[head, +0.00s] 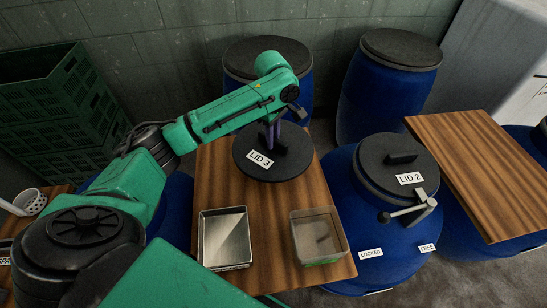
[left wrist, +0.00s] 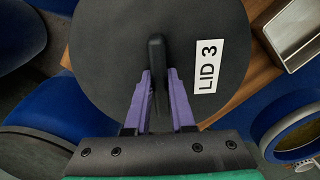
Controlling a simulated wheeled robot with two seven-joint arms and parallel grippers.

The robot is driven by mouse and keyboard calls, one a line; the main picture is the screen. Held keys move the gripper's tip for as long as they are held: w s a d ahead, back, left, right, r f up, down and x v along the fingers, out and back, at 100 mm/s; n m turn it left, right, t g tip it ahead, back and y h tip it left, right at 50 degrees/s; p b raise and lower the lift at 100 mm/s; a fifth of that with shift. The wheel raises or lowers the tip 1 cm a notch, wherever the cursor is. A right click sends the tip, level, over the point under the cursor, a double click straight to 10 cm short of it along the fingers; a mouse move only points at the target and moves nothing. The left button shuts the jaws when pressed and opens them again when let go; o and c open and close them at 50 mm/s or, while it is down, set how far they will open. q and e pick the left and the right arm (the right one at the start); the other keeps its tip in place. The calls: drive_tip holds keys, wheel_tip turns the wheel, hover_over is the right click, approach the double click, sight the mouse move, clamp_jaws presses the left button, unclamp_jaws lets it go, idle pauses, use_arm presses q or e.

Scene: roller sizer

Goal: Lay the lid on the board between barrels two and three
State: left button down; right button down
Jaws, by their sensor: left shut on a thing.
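The round black lid labelled LID 3 (head: 252,170) is over the brown wooden board (head: 220,190) in the head view. It also fills the middle of the left wrist view (left wrist: 105,60). My left gripper (head: 274,134) is shut on the lid's upright handle; its purple fingers (left wrist: 158,88) straddle the handle in the wrist view. The lid looks about level; I cannot tell whether it touches the board. LID 2 (head: 385,183) sits on a blue barrel (head: 350,220) right of the board. A blue barrel left of the board is mostly hidden behind my arm. My right gripper is not in view.
A metal tray (head: 224,238) and a clear plastic box (head: 319,237) stand on the board's near part. A lever (head: 410,209) sits beside LID 2, near LOCKED and FREE labels. Green crates (head: 60,110) stand left. Another board (head: 480,170) lies right; lidded barrels (head: 385,95) stand behind.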

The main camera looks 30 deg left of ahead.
sight(273, 155)
use_arm(q)
wheel_tip(273, 155, down, 8)
drive_tip(key=shift+w+r, duration=0.1)
drive_tip(key=shift+r, duration=0.15)
drive_tip(key=c, duration=0.8)
unclamp_jaws()
drive_tip(key=shift+o, duration=0.2)
wheel_tip(273, 155, up, 12)
drive_tip(key=shift+r, duration=0.1)
